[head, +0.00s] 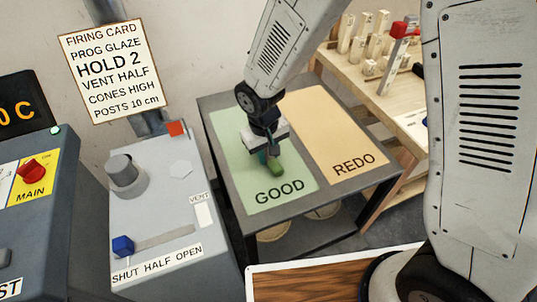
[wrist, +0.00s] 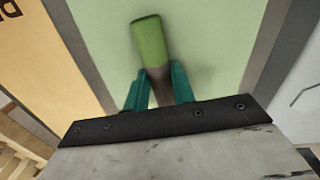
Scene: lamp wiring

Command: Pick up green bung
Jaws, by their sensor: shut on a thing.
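The green bung (head: 277,167) is at my gripper, over the green GOOD area (head: 240,160) of the dark table. My gripper (head: 268,156) points down over the GOOD area. Its two teal fingers (wrist: 158,84) are shut on the bung's near end, one on each side. I cannot tell whether the bung touches the table. The part between the fingers is partly hidden.
The tan REDO area (head: 325,125) lies right of the green one. A wooden bench (head: 408,95) with several pale pieces and a red-topped post stands behind right. A grey vent box (head: 160,205) with a blue knob (head: 123,246) stands left. A firing card (head: 111,70) hangs above it.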

